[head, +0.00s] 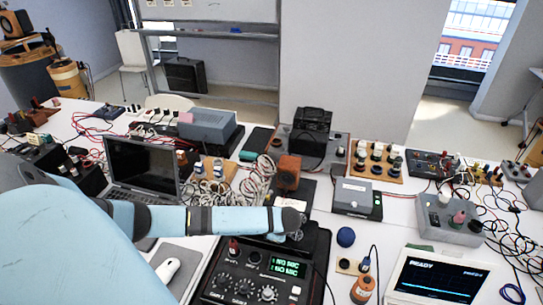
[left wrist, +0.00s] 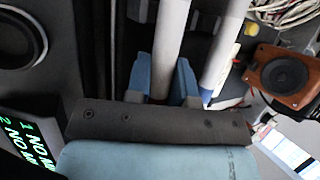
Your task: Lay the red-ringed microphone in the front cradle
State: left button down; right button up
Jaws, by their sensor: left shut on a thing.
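My left gripper (head: 299,232) reaches in from the left over the dark equipment in the middle of the table. In the left wrist view its blue fingers (left wrist: 162,82) are shut on a pale cylindrical microphone (left wrist: 169,45). A reddish-brown band shows low on it between the fingers, partly hidden. A second pale microphone (left wrist: 221,58) with a blue ring lies beside it, to the right and apart. I cannot make out the front cradle clearly in either view. My right gripper is in neither view.
A console with knobs and a green display (head: 287,267) stands just in front of the gripper. A small orange-brown speaker (left wrist: 284,76) is close by on the right.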

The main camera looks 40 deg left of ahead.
pick_arm(q)
jog(key=shift+f, duration=0.1)
jog(key=c, duration=0.9)
grip_release()
jog(key=shift+s+d+f, duration=0.1)
